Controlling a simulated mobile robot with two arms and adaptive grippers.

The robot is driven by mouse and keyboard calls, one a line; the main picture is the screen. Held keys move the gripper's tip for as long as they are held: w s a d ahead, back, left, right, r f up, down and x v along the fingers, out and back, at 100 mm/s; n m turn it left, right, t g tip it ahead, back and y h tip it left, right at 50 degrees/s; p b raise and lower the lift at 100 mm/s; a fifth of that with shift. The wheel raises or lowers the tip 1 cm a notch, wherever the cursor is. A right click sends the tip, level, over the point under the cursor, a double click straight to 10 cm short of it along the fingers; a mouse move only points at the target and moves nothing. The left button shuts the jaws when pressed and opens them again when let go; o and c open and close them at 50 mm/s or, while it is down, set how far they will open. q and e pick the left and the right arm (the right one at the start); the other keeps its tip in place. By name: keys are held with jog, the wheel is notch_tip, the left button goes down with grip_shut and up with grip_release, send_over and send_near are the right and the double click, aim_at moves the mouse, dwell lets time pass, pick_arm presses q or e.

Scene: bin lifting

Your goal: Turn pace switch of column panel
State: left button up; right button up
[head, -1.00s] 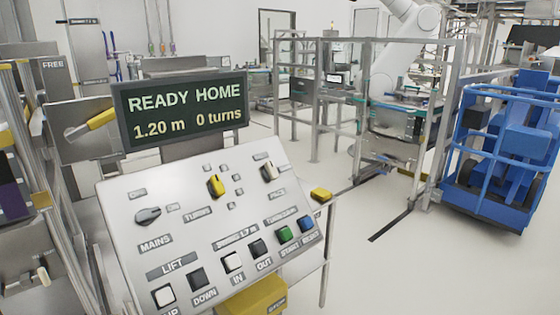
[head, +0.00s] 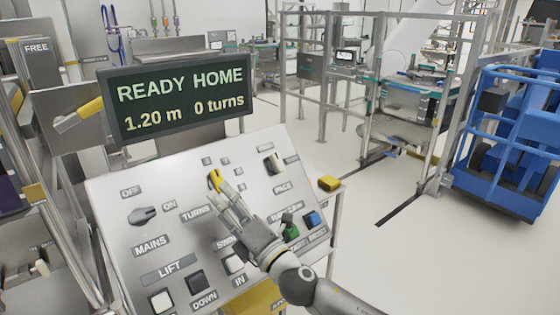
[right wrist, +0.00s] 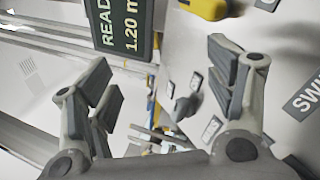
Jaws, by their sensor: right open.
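The sloped grey column panel (head: 115,205) stands in the lower left of the head view. The pace switch (head: 273,163), a dark knob with a pale top, sits at its upper right above the PACE label (head: 282,187). My right gripper (head: 227,188) is open and empty over the panel, left of and below the pace switch and apart from it. Its fingertips overlap the yellow turns switch (head: 215,181) in the picture; I cannot tell whether they touch. In the right wrist view the open fingers (right wrist: 165,95) have nothing between them. My left gripper is not in view.
A display (head: 180,100) above the panel reads READY HOME, 1.20 m, 0 turns. The mains switch (head: 142,215) is at the left, and push buttons line the lower edge. A yellow block (head: 329,183) is right of the panel. Open floor lies further right.

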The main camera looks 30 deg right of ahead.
jog(key=w+a+r+n+g+y, duration=0.15)
jog(key=a+r+n+y, duration=0.3)
jog(key=n+y, duration=0.55)
jog(key=n+g+h, duration=0.9)
jog(key=n+h, duration=0.4)
jog(key=n, duration=0.8)
send_near(280, 161)
jog(key=p+x, duration=0.3)
jog(key=x, duration=0.5)
jog(key=shift+w+a+f, duration=0.1)
jog(key=shift+w+f, duration=0.05)
jog(key=shift+w, duration=0.2)
jog(key=shift+x, duration=0.85)
jog(key=shift+s+f, duration=0.1)
jog(key=shift+s, duration=0.05)
